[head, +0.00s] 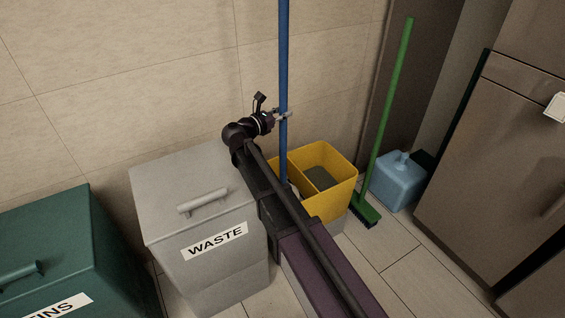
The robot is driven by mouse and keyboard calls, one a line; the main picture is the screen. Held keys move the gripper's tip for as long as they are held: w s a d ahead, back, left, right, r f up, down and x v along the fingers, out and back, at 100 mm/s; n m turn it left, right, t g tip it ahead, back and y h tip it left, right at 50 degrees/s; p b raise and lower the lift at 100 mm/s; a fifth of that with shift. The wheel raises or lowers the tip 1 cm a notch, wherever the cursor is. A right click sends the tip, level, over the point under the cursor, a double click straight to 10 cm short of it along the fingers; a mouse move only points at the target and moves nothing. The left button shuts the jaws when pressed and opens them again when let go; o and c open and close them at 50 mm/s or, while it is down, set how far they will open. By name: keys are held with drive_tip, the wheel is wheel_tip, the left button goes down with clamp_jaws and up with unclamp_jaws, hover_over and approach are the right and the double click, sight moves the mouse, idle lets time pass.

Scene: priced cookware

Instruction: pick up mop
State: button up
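The mop (284,60) has a long blue handle that stands nearly upright against the tiled wall. Its top runs out of the head view. Its lower end goes down into a yellow bucket (340,192), where my arm hides most of the mop head. My gripper (286,115) is level with the middle of the visible handle, with its fingers at the handle. The fingers are too small to tell whether they are closed tight on it.
A grey bin (160,190) marked WASTE stands left of my arm, with a green bin (70,225) farther left. A green broom (389,110) and a blue container (402,180) stand right of the bucket. A brown cabinet (480,150) is at the right.

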sight(280, 84)
drive_tip(key=shift+r, duration=0.25)
clamp_jaws()
wheel_tip(280, 84, up, 10)
drive_tip(key=p, duration=1)
drive_tip(key=shift+f, duration=0.25)
drive_tip(key=shift+r, duration=0.1)
